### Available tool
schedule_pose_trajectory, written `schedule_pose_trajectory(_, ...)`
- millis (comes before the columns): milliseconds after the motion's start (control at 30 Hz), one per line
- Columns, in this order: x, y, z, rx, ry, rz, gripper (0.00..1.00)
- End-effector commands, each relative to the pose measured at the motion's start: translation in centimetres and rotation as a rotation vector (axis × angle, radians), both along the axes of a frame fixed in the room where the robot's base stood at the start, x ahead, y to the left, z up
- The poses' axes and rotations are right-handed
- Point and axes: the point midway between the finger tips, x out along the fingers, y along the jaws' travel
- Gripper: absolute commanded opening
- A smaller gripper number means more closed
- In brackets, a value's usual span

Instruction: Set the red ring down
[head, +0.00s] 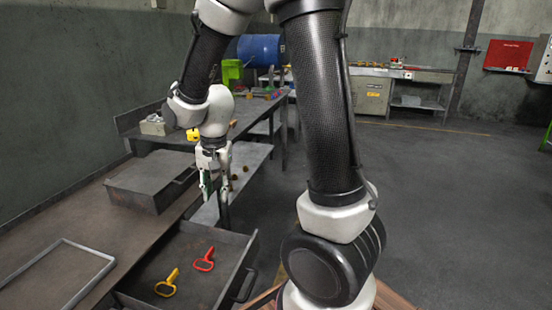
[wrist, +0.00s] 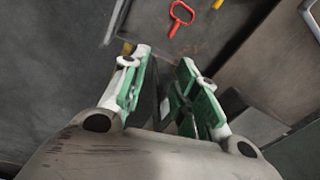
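The red ring (head: 204,260), a loop with a short handle, lies on the floor of the open grey drawer (head: 240,245). It also shows at the top of the wrist view (wrist: 180,16). My gripper (head: 216,196) is above and beyond the drawer's far edge, apart from the ring. In the wrist view its green-padded fingers (wrist: 164,62) are spread with nothing visible between them. The ring lies beyond the fingertips and is not touched.
A yellow ring (head: 167,284) lies left of the red ring in the drawer. A dark metal box (head: 150,182) stands on the bench behind. A thin rectangular frame (head: 60,272) lies on the bench at left. Open floor (head: 440,220) extends to the right.

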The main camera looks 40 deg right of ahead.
Motion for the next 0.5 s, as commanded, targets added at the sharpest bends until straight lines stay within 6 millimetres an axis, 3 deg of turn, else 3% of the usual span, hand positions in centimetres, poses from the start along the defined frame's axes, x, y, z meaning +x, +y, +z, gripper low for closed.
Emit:
schedule_pose_trajectory(33, -1.2, -1.3, 2.9, 0.000, -0.041, 0.057, 0.30)
schedule_pose_trajectory(200, -6.7, -4.9, 9.8, -0.037, -0.141, 0.293, 0.30)
schedule_pose_trajectory(333, -11.5, -7.0, 13.2, -0.086, -0.209, 0.460, 0.30)
schedule_pose_trajectory(500, -16.3, -8.5, 15.2, -0.150, -0.263, 0.622, 0.30)
